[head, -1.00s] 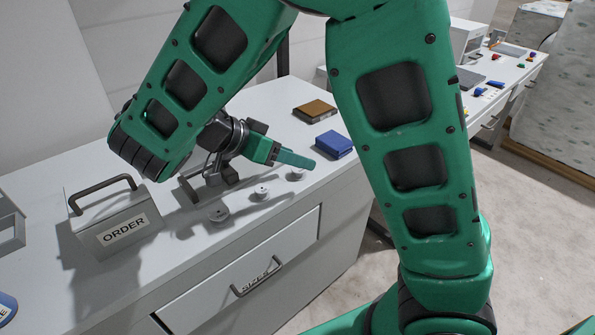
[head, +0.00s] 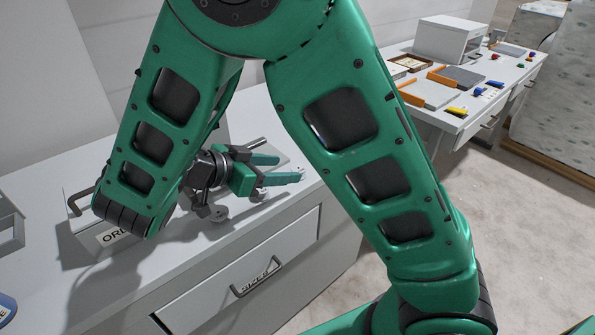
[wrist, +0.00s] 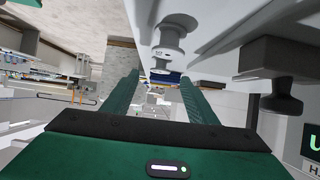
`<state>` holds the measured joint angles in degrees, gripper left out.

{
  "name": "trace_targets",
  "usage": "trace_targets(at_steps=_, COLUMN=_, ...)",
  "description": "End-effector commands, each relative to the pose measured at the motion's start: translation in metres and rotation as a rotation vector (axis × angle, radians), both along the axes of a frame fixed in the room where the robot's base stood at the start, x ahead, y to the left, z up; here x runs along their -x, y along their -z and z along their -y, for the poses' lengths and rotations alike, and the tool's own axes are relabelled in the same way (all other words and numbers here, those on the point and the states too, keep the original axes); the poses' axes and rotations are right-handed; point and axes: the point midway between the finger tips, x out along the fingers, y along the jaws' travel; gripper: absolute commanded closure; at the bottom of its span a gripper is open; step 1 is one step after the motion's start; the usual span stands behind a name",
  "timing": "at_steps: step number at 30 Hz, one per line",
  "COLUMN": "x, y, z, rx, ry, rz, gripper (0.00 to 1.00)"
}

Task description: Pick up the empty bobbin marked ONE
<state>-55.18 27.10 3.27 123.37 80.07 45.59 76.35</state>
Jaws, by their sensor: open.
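Small pale grey bobbins stand in a row on the grey worktop (head: 60,180). I cannot read any marking, so I cannot tell which is ONE. My gripper (head: 291,169) is open and empty, low over the worktop. In the wrist view, bobbins (wrist: 172,30) show above and between the spread fingers (wrist: 160,76).
A drawer (head: 245,270) marked SIZES is below the worktop front. A blue block (wrist: 165,77) lies beyond the bobbins in the wrist view. Another bench (head: 470,90) stands back right.

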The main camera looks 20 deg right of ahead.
Motion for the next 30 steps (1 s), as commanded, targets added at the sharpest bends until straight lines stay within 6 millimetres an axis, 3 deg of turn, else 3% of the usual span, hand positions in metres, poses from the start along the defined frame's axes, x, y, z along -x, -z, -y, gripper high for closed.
trace_targets(at_steps=12, x=-0.015, y=0.024, z=0.039, rx=0.001, ry=0.0, rz=-0.001, gripper=0.47)
trace_targets(at_steps=21, x=-0.016, y=0.026, z=0.042, rx=-0.001, ry=-0.001, rz=-0.001, gripper=0.47)
trace_targets(at_steps=27, x=-0.016, y=0.026, z=0.042, rx=-0.001, ry=-0.001, rz=-0.001, gripper=0.91)
trace_targets(at_steps=30, x=-0.016, y=0.026, z=0.042, rx=-0.001, ry=-0.001, rz=-0.001, gripper=0.91)
